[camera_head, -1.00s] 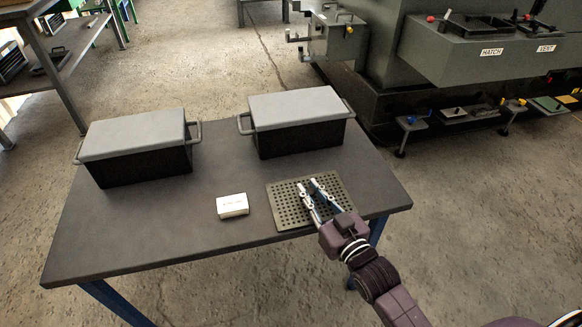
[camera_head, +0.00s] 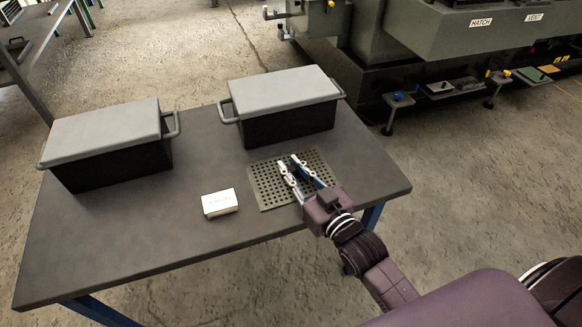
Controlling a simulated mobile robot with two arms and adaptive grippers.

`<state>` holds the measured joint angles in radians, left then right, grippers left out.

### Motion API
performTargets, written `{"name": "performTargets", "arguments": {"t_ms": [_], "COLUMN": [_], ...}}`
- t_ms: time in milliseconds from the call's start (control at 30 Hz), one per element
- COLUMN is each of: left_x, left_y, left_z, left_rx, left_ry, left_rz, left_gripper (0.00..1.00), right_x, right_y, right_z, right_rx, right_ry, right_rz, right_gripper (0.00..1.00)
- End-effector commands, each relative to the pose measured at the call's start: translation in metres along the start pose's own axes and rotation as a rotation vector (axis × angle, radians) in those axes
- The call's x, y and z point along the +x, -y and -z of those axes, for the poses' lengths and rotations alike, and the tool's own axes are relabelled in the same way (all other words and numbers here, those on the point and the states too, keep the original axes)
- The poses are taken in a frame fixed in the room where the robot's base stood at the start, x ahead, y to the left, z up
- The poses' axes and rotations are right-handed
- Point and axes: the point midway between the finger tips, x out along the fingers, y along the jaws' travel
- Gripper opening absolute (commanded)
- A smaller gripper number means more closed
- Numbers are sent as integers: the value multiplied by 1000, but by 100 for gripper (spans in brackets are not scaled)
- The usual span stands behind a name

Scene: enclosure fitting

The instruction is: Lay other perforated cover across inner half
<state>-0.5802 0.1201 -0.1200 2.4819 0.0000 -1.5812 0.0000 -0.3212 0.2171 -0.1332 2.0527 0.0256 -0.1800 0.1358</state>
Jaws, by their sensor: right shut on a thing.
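A dark perforated cover (camera_head: 258,192), a flat rectangular plate with rows of round holes, is at the right part of the table, in front of the right box. My right gripper (camera_head: 288,162) comes in from the lower right, with its two light fingers over the plate. It is shut on the perforated cover; the exact grip point is hard to make out. I cannot tell whether the plate touches the table or is just above it. My left gripper is out of view.
Two black boxes with grey lids and side handles, the left box (camera_head: 110,165) and right box (camera_head: 290,125), stand on the dark table (camera_head: 140,245). A small white box (camera_head: 220,203) lies left of the cover. The table's front left is clear. A large grey machine (camera_head: 430,40) stands behind.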

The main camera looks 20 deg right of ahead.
Motion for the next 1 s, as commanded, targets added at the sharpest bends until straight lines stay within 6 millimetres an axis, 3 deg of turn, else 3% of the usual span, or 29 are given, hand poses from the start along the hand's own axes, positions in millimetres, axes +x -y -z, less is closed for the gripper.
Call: {"name": "performTargets", "arguments": {"t_ms": [300,333,467,800,1000], "left_x": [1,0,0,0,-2], "left_y": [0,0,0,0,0], "left_z": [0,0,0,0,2], "left_rx": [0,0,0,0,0], "left_ry": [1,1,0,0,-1], "left_rz": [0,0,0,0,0], "left_gripper": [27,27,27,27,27], "right_x": [0,0,0,0,-25], "right_y": [0,0,0,0,0], "right_z": [-2,-3,-3,2,0], "right_rx": [0,0,0,0,1], "right_ry": [-2,1,1,-1,4], "right_rz": [0,0,0,0,1], "right_gripper": [0,20,34,34,34]}}
